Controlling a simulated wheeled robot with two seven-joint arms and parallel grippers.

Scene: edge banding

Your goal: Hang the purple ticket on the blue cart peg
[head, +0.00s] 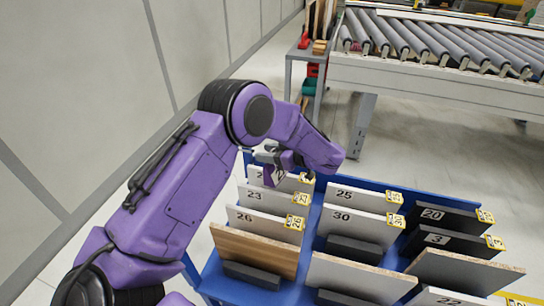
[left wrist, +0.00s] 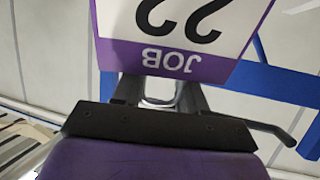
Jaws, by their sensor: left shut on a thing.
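The purple ticket (left wrist: 185,40) is a white card with a purple border, reading "JOB" and "22" upside down in the left wrist view. My left gripper (left wrist: 160,92) is shut on its edge. In the head view this gripper (head: 268,156) is above the far left corner of the blue cart (head: 365,183), and a small purple part of the ticket (head: 272,174) shows below it. Blue cart bars (left wrist: 275,80) show behind the ticket in the left wrist view. I cannot make out the peg clearly; the ticket or my arm may hide it. My right gripper is not in view.
The cart holds rows of numbered panels, such as white panel 25 (head: 350,196) and black panel 20 (head: 445,216), with yellow tags. A roller conveyor (head: 440,45) stands behind. A wall (head: 70,110) runs along the left. Open floor (head: 420,140) lies between cart and conveyor.

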